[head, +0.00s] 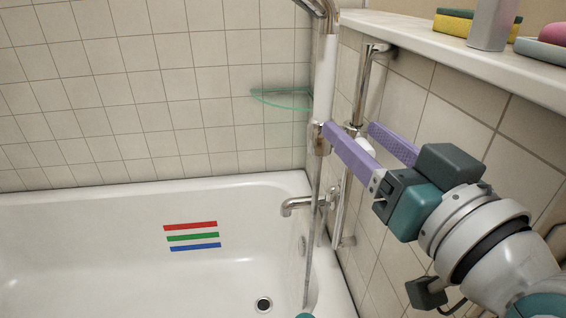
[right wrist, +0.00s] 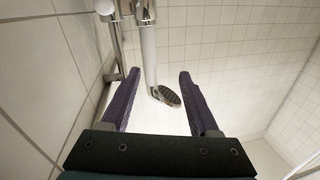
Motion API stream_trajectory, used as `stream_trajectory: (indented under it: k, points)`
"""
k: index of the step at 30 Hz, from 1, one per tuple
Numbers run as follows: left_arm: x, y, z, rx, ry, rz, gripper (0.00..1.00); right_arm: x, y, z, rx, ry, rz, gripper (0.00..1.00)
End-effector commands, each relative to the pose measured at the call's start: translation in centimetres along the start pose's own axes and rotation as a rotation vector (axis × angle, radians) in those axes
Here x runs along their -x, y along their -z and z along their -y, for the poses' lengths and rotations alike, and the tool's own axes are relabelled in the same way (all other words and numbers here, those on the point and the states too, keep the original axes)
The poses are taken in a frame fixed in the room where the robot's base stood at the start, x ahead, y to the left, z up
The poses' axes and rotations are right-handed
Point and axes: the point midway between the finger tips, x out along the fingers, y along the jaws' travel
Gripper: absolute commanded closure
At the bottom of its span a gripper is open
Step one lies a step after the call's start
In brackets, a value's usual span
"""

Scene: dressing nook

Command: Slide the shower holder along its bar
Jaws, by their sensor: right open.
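The chrome bar (head: 367,85) runs down the tiled right wall from a top bracket. The shower holder (head: 354,130) is a chrome clamp on it, partly hidden by my gripper, and shows in the right wrist view (right wrist: 140,10). A white hand shower (head: 325,75) stands upright by the holder, chrome head at the top. Its hose (head: 312,220) hangs into the tub. My right gripper (head: 346,127) is open, its purple fingers spread near the holder. In the right wrist view the shower handle (right wrist: 148,50) appears between the fingers; I cannot tell whether they touch anything.
A white bathtub (head: 90,230) with striped tape (head: 192,237) fills the lower left. A spout (head: 297,204) sits below the holder. A green glass corner shelf (head: 280,99) is behind. A ledge (head: 420,35) at the upper right bears sponges (head: 455,22) and a grey bottle (head: 493,25).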

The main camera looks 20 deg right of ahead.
Motion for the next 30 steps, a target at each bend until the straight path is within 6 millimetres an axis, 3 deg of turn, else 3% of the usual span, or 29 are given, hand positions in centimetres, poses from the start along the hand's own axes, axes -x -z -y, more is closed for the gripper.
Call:
stream_trajectory:
  k: [1,6,10,15,20,30]
  points:
    - [-4.6,-1.5,-0.1,-0.002,0.001,0.0,0.5,0.0,-4.1,-1.1,-0.011,-0.02,-0.049,0.38]
    - [-11.3,-3.6,-0.3,-0.004,0.004,0.001,0.5,0.3,-8.8,-3.7,-0.033,-0.094,-0.218,0.38]
    - [-14.9,-4.8,-0.4,-0.004,0.004,0.001,0.5,0.9,-11.1,-5.2,-0.043,-0.144,-0.321,0.38]
    - [-16.8,-5.4,-0.4,-0.004,0.004,0.001,0.5,1.5,-12.2,-6.3,-0.049,-0.184,-0.393,0.38]
    - [-16.8,-5.4,-0.4,-0.004,0.004,0.0,0.5,1.0,-11.7,-6.6,-0.049,-0.192,-0.412,0.38]
    - [-17.0,-5.3,-0.6,0.002,0.0,-0.003,0.5,-4.5,-9.2,-7.7,-0.048,-0.19,-0.412,0.38]
